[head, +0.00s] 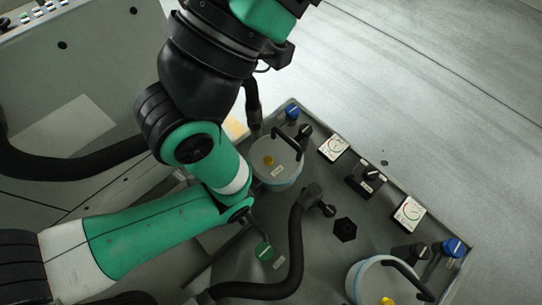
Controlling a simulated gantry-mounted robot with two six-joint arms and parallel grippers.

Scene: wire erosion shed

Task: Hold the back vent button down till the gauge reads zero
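Two round pale lidded vessels stand on the grey panel (325,262). The back vessel (283,178) has a black handle and a yellow button (268,160) on its lid. The front vessel (362,272), cut by the bottom edge, has a similar yellow button (388,301). A back gauge (333,147) and a front gauge (409,214) sit along the panel's right side. Their readings are too small to make out. My green and black arm crosses the left and top of the view, beside the back vessel. I cannot make out either gripper's fingers.
Blue knobs (292,111) (453,247) sit by each vessel. A black switch (371,174) lies between the gauges. A black hose (296,240) curves across the panel, near a green knob (263,250). The floor at the right is clear.

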